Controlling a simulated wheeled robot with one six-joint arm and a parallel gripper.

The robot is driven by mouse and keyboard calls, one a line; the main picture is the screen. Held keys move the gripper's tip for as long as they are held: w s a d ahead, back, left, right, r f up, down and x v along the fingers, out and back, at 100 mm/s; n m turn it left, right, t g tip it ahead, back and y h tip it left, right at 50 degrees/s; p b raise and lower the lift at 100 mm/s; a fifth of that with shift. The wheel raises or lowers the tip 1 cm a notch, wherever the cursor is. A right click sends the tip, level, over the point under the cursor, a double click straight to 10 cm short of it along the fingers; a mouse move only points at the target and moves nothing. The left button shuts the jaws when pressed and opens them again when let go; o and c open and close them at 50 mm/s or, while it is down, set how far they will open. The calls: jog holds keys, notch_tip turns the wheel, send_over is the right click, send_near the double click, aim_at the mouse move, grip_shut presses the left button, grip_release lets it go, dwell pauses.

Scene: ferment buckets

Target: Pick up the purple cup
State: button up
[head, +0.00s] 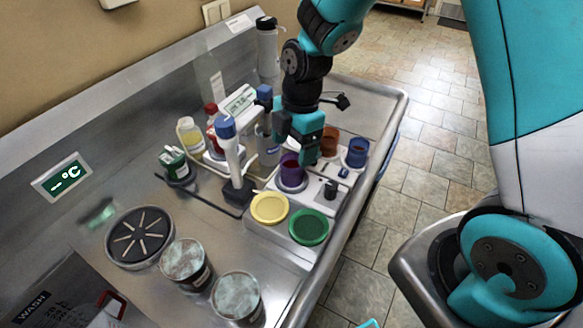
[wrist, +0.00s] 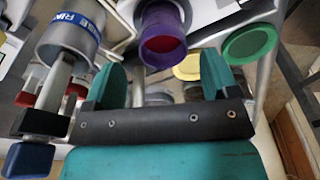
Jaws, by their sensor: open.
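The purple cup (head: 291,174) sits in the white block of wells on the steel counter in the head view, its upper part close under my gripper (head: 297,150). In the wrist view the purple cup (wrist: 162,48) shows its open mouth with a reddish inside. It lies ahead of my two teal fingers, roughly between them across the picture. My gripper (wrist: 162,82) is open and nothing is held between the fingers. I cannot tell whether a finger touches the cup.
Yellow (head: 269,208) and green (head: 308,227) lids are in front of the cup; brown (head: 329,141) and blue (head: 357,152) cups stand behind it. A white upright stand with a blue top (head: 228,140) is close on the left. Two jars (head: 186,263) stand at the front.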

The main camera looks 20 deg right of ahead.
aim_at(291, 169)
jog(key=shift+s+a+f+p, duration=0.15)
jog(key=shift+f+p, duration=0.15)
jog(key=shift+f, duration=0.75)
jog(key=shift+s+a+f+p, duration=0.15)
jog(key=shift+f+p, duration=0.2)
jog(key=shift+f, duration=0.75)
jog(key=shift+a+f+p, duration=0.15)
jog(key=shift+f+p, duration=0.15)
jog(key=shift+f, duration=0.75)
jog(key=c, duration=1.1)
jog(key=shift+r, duration=0.1)
